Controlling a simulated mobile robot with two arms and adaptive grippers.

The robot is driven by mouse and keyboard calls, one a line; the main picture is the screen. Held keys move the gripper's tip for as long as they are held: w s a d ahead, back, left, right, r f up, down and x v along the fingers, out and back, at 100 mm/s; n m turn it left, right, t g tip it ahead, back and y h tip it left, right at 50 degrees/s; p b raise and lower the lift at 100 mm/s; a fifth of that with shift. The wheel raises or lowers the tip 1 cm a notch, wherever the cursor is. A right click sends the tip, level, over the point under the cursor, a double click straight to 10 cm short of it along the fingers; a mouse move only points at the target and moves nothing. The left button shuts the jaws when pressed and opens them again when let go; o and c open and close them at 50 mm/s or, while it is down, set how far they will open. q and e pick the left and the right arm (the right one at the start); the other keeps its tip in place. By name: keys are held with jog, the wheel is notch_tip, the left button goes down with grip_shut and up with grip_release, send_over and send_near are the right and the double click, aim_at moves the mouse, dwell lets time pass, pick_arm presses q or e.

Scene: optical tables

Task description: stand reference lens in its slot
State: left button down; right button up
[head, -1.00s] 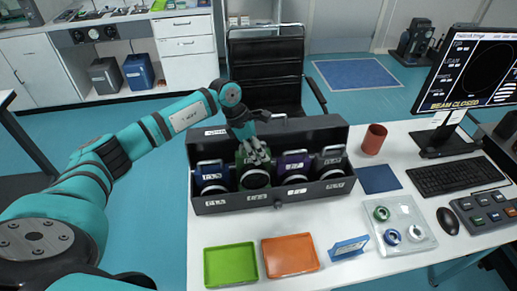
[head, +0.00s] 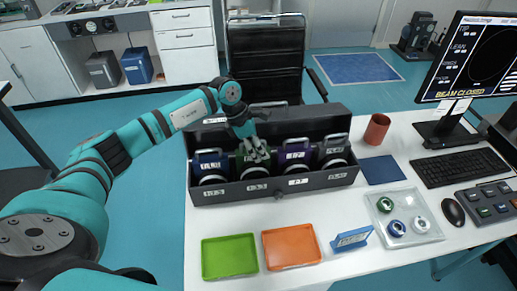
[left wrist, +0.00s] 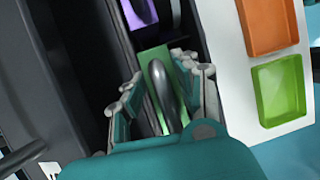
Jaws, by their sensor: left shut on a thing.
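A long black box (head: 330,182) on the white table holds a row of lens holders: blue (head: 209,160), green (head: 240,162), purple (head: 294,153) and grey (head: 334,147). Each shows a pale ring low on its front. My left gripper (head: 257,153) is over the box at the green holder, hiding part of it. In the left wrist view, its fingers (left wrist: 160,98) are on either side of the green holder's grey metal handle (left wrist: 162,88). The green holder (left wrist: 152,58) is upright in the box. I cannot tell whether it touches the bottom. My right gripper is out of view.
In front of the box lie a green tray (head: 229,256), an orange tray (head: 291,247) and a blue sign (head: 351,239). To the right are a clear tray (head: 427,234) with rings, a red cup (head: 376,130), a blue mat (head: 382,170) and a keyboard (head: 460,168).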

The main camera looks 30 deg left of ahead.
pick_arm(q)
jog(key=shift+f+b, duration=0.35)
jog(key=shift+b, duration=0.1)
dwell(0.4)
jog(key=shift+c, duration=0.5)
grip_release()
jog(key=shift+w+r+p, duration=0.1)
jog(key=shift+r+p, duration=1.1)
jog(key=shift+r, duration=0.8)
notch_tip(320, 180, up, 2)
jog(key=shift+r+p, duration=0.1)
jog(key=shift+p, duration=0.4)
jog(key=shift+a+r+p, duration=0.1)
jog(key=shift+r+p, duration=0.4)
jog(key=shift+r, duration=0.15)
jog(key=shift+r+p, duration=0.5)
jog(key=shift+r, duration=0.3)
